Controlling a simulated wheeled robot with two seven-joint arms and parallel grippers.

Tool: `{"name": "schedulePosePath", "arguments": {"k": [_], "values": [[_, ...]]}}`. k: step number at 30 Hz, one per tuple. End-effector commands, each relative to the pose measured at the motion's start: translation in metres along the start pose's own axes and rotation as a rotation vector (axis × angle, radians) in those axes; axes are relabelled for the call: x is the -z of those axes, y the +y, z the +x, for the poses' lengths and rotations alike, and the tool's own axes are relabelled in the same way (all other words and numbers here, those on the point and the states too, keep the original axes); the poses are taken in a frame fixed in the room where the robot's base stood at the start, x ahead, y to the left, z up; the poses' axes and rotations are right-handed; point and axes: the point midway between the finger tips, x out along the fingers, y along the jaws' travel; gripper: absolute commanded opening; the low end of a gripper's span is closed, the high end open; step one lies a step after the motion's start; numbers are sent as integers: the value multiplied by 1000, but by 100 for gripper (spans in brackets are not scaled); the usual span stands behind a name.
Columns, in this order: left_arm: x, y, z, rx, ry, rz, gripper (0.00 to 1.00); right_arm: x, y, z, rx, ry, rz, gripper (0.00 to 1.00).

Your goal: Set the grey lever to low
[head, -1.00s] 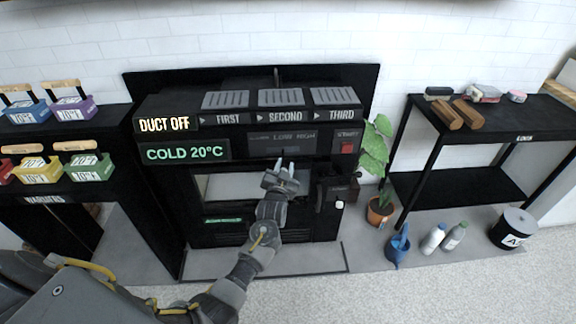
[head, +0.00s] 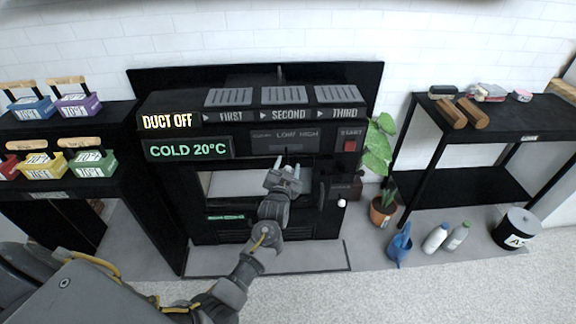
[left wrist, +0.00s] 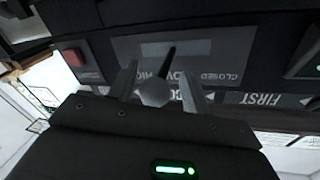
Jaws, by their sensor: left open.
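The grey lever (left wrist: 156,92) has a faceted knob on a dark rod. In the left wrist view it stands out from a grey plate (left wrist: 125,47) with CLOSED, LOW and HIGH lettering, seen upside down. My left gripper (left wrist: 158,86) is open, with one finger on each side of the knob and gaps showing. In the head view the left gripper (head: 286,166) is just below the LOW HIGH plate (head: 265,139); the lever is not clearly made out there. I cannot tell which marking the lever points at. My right gripper is not in view.
The black machine has a DUCT OFF sign (head: 167,121), a COLD 20°C display (head: 188,149) and a red START button (head: 349,146). A dark handle part (head: 343,184) with a white knob is right of the gripper. A potted plant (head: 383,212) stands farther right.

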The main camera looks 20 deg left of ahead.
Motion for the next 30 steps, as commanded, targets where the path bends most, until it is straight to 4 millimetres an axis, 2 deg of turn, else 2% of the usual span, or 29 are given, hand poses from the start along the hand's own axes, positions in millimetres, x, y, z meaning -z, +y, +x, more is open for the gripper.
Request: {"name": "schedulePosePath", "arguments": {"k": [9,15,21,30], "values": [[0,0,-62,-2,-3,-1,48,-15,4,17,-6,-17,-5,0],[0,1,-90,-2,-2,-1,48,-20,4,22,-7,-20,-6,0],[0,0,-99,-1,-1,-1,48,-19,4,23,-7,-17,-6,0],[0,0,-99,-1,-1,-1,48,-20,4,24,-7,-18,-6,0]]}}
